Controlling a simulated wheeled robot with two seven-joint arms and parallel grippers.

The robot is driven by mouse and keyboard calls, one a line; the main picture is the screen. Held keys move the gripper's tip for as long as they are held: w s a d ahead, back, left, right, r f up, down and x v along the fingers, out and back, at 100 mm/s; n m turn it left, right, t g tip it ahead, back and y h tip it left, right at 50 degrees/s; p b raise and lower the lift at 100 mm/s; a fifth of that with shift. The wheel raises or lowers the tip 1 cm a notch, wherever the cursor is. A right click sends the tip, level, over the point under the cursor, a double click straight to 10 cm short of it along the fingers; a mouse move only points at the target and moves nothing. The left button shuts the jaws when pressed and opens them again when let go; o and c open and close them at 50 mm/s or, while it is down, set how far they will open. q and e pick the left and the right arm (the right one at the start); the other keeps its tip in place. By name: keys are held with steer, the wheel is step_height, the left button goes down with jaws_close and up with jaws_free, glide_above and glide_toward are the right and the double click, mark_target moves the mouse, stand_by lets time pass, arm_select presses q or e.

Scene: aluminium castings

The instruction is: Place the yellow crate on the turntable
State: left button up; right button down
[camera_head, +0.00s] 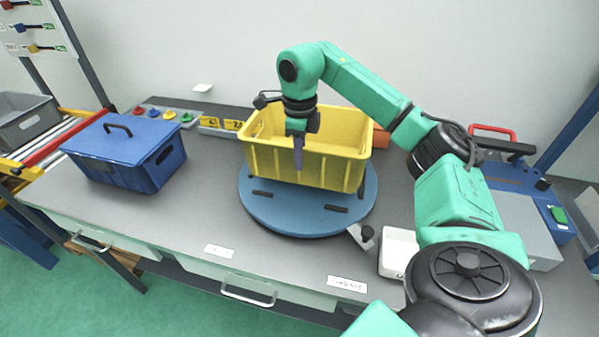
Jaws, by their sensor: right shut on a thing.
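The yellow crate (337,168) is upright and open-topped, over the blue round turntable (290,219) in the middle of the bench. The crate's base lies within the disc's outline, towards its back. I cannot tell whether it rests on the disc or hangs just above it. Dark pads show on the disc in front of the crate. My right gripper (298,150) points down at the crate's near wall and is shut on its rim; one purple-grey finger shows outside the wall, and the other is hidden. My left gripper is not in view.
A blue lidded box (125,155) stands on the bench at left. A white tray (397,252) sits right of the turntable, close to my right arm. Coloured knobs (168,115) and yellow-labelled blocks (220,125) lie behind. Bare bench (190,210) lies front left.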

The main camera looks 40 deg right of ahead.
mark_target(300, 184)
steer(key=f, duration=0.3)
steer(key=shift+s+f, duration=0.3)
steer(key=shift+f, duration=0.3)
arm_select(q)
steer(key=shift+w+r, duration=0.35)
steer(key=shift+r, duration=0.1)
arm_select(e)
steer(key=shift+w+f, duration=0.1)
steer(key=shift+w, duration=0.05)
steer(key=c, duration=1.4)
jaws_free()
steer(key=shift+f, duration=0.1)
steer(key=o, duration=0.5)
steer(key=shift+c, duration=0.2)
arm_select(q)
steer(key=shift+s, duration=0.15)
arm_select(e)
steer(key=shift+a, duration=0.1)
steer(key=shift+r, duration=0.2)
